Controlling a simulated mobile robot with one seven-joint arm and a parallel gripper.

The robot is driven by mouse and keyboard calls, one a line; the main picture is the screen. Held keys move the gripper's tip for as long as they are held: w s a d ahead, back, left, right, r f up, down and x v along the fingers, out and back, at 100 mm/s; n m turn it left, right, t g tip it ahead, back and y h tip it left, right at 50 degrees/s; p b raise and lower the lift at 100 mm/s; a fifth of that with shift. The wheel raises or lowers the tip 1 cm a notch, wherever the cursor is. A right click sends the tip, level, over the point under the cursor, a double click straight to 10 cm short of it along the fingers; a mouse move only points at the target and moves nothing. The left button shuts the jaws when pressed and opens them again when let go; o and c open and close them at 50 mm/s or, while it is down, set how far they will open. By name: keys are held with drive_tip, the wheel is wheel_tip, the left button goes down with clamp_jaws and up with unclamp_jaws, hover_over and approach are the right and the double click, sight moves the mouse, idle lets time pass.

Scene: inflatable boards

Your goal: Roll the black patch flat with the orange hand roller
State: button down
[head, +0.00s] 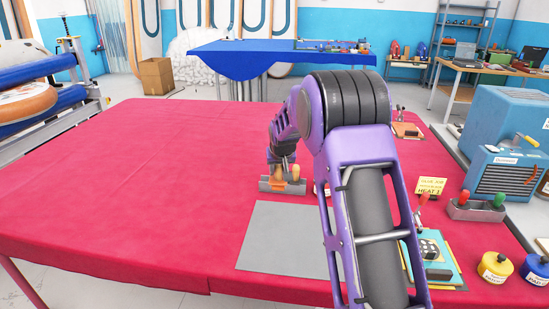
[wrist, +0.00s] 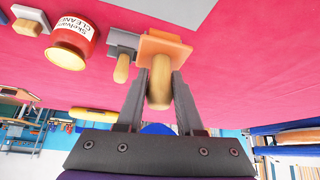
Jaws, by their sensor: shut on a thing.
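The orange hand roller (wrist: 165,46) has a pale wooden handle, and my gripper (wrist: 159,84) is shut on that handle in the wrist view. In the head view my gripper (head: 283,164) is near the table's middle, and the roller's orange part (head: 277,184) shows just below it, at a grey metal rack (head: 267,187). I cannot tell whether the roller still touches the rack. A second grey tool with a wooden handle (wrist: 122,62) stands beside it. A flat grey sheet (head: 272,240) lies on the red table in front. I cannot make out the black patch; my arm hides part of the sheet.
The red table (head: 130,190) is clear on the left. A red can (wrist: 85,40) stands near the rack. At the right are a teal mat (head: 452,266), a holder with red and green handles (head: 475,211), yellow (head: 495,268) and blue pots (head: 536,270), and a blue machine (head: 500,175).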

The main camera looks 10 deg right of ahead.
drive_tip(key=s+d+f+m+h, duration=0.1)
drive_tip(key=s+d+f, duration=0.15)
drive_tip(key=s, duration=0.65)
drive_tip(key=s+d+f+m, duration=0.1)
drive_tip(key=s+d+f, duration=0.15)
drive_tip(key=s, duration=0.65)
drive_tip(key=s+d+r+m+g+h, duration=0.25)
drive_tip(key=d+m, duration=0.35)
drive_tip(key=d, duration=0.5)
drive_tip(key=s+d+r+m+g+h, duration=0.1)
drive_tip(key=s+d+r+m+g, duration=0.3)
drive_tip(key=d, duration=0.6)
drive_tip(key=s+d+m+g+h, duration=0.1)
drive_tip(key=d+m+h, duration=0.1)
drive_tip(key=d+m, duration=0.7)
drive_tip(key=shift+d+f+n+b, duration=0.25)
drive_tip(key=shift+f+n+b, duration=0.2)
drive_tip(key=shift+f, duration=0.75)
drive_tip(key=shift+d+f+n+b, duration=0.35)
drive_tip(key=shift+f+b, duration=0.15)
drive_tip(key=shift+f, duration=0.65)
drive_tip(key=shift+d+f+n+b, duration=0.2)
drive_tip(key=shift+f+n+b, duration=0.25)
drive_tip(key=shift+f, duration=0.75)
drive_tip(key=shift+f+b, duration=0.6)
drive_tip(key=shift+f, duration=0.05)
